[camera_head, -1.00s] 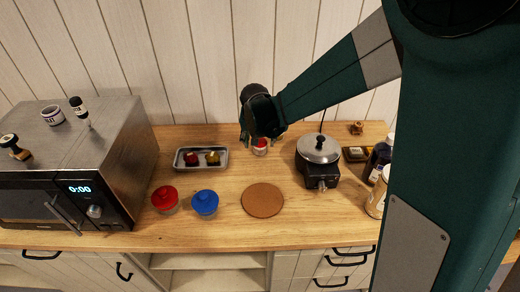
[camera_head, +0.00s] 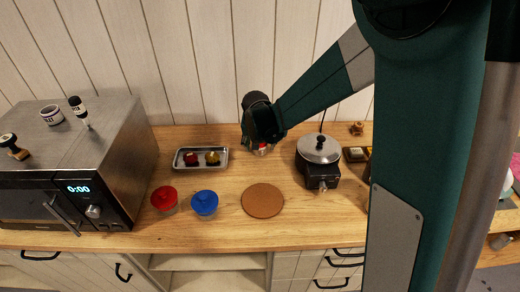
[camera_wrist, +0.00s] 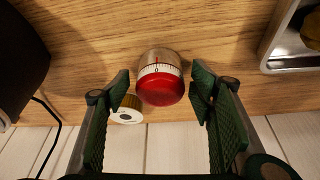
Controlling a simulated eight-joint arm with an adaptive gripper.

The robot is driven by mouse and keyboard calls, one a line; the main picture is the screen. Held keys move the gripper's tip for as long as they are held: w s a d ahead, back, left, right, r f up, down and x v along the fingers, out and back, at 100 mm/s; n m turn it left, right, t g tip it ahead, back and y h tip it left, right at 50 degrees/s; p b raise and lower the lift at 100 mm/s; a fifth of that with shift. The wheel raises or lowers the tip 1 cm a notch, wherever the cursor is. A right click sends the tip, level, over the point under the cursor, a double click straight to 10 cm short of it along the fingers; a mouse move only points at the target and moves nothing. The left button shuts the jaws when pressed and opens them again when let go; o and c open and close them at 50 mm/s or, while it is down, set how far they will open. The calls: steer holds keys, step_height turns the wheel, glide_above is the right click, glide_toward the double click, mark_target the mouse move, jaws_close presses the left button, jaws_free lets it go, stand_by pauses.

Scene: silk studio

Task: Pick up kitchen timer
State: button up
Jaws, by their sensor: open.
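The kitchen timer (camera_wrist: 160,82) has a red cap, a white dial ring marked 0 and a metal base. It stands on the wooden counter near the back wall. In the wrist view it sits between and just beyond the open fingers of my gripper (camera_wrist: 160,97), with a gap on each side. In the head view the timer (camera_head: 262,148) is partly hidden under my gripper (camera_head: 258,141), whose fingers are mostly hidden there.
A small white-and-gold round item (camera_wrist: 127,112) stands close by the timer, near the left finger. A metal tray (camera_head: 180,164) is to the left and a lidded black pot (camera_head: 319,160) to the right. A round cork mat (camera_head: 262,200) lies in front.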

steer(key=shift+c, duration=0.7)
steer(key=c, duration=0.9)
steer(key=shift+r, duration=0.1)
steer(key=shift+r+p, duration=0.65)
steer(key=shift+r, duration=4.25)
